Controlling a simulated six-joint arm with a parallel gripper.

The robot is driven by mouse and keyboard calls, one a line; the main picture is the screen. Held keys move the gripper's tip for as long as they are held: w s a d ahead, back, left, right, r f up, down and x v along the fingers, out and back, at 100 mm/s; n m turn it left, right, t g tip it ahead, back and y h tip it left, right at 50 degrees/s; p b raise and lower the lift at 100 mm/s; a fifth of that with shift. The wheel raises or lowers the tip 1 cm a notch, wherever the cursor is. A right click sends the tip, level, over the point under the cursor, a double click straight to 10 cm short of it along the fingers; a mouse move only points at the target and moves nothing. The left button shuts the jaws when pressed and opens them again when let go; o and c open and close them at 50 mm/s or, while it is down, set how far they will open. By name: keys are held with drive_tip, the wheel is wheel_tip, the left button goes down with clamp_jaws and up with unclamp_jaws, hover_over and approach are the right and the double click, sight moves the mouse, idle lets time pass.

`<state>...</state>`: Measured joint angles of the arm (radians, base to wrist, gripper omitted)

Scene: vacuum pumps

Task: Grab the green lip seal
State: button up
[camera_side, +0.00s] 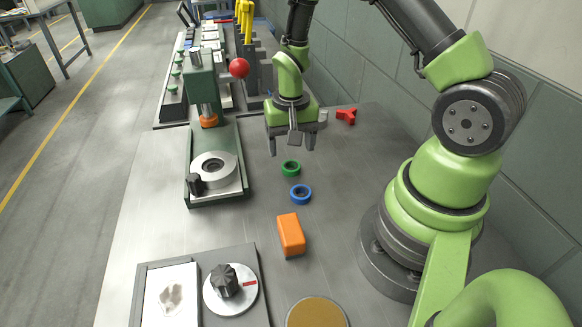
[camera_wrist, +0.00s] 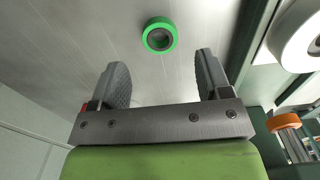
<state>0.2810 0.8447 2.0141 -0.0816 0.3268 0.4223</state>
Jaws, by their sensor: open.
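The green lip seal (camera_side: 290,168) is a small ring lying flat on the grey metal table. In the wrist view the seal (camera_wrist: 159,35) shows ahead of the fingertips, roughly midway between them and a little beyond. My gripper (camera_side: 292,147) points down, with its fingers apart and nothing between them. In the side view it is above and behind the seal, not touching it. The two spread fingers also show in the wrist view (camera_wrist: 163,72).
A blue ring (camera_side: 301,194) lies close in front of the green seal, with an orange block (camera_side: 291,234) nearer still. A red part (camera_side: 346,116) lies right of my gripper. A green press (camera_side: 215,165) with a red ball knob (camera_side: 239,68) stands to the left.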

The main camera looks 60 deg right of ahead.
sight(291, 162)
wheel_tip(291, 162, down, 5)
drive_tip(key=shift+a, duration=0.15)
drive_tip(key=c, duration=1)
